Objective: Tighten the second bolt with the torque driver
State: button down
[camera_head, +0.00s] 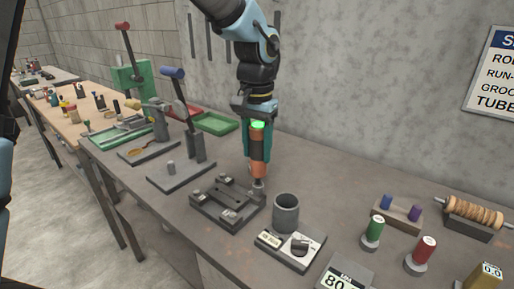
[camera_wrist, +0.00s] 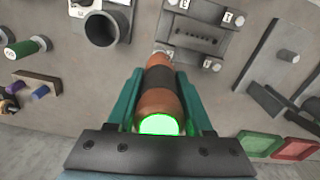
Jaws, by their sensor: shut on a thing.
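My gripper (camera_head: 258,150) is shut on the torque driver (camera_head: 257,158), an orange and dark grey cylinder with a glowing green top. The wrist view also shows the driver (camera_wrist: 158,92) upright between my gripper's teal fingers (camera_wrist: 160,95). Its lower tip meets, or is right over, a bolt (camera_head: 259,185) at the right back corner of the dark bolted fixture (camera_head: 228,203). Whether tip and bolt touch is hard to tell. Other bolts show at the fixture's corners, one of them at the back left (camera_head: 225,180).
A grey cup (camera_head: 286,212) stands close right of the fixture, behind a small device with a knob (camera_head: 290,250). A lever press with a blue handle (camera_head: 188,120) stands left. Green and red bobbins (camera_head: 374,230) stand at right. Bare bench lies behind the cup.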

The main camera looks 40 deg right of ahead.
aim_at(257, 126)
jog(key=shift+f, duration=0.65)
dwell(2.0)
jog(key=shift+r+p, duration=0.15)
jog(key=shift+p, duration=0.25)
jog(key=shift+r+p, duration=2.2)
jog(key=shift+r, duration=0.7)
